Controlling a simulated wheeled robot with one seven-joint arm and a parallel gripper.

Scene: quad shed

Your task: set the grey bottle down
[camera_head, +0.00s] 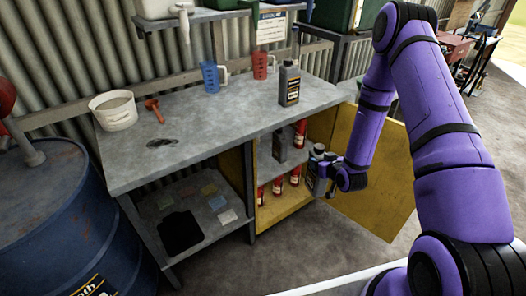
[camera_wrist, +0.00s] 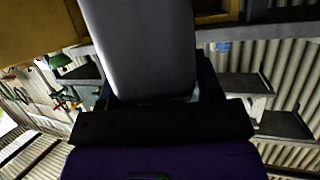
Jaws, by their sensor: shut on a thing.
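My gripper (camera_head: 330,175) is in front of the open yellow cabinet under the workbench, at the cabinet's right side. It is shut on the grey bottle (camera_wrist: 142,45), which fills the upper middle of the wrist view between the fingers. In the head view the held bottle (camera_head: 312,176) shows only in part beside the gripper. Whether its base touches the cabinet floor cannot be told. My gripper also shows in the wrist view (camera_wrist: 155,100).
The cabinet (camera_head: 285,210) holds several red bottles (camera_head: 278,184) and a dark bottle (camera_head: 279,148). Its yellow door (camera_head: 380,185) stands open to the right. On the workbench (camera_head: 215,125) are a dark bottle (camera_head: 289,85), jugs, a white bucket (camera_head: 113,110) and a red tool.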

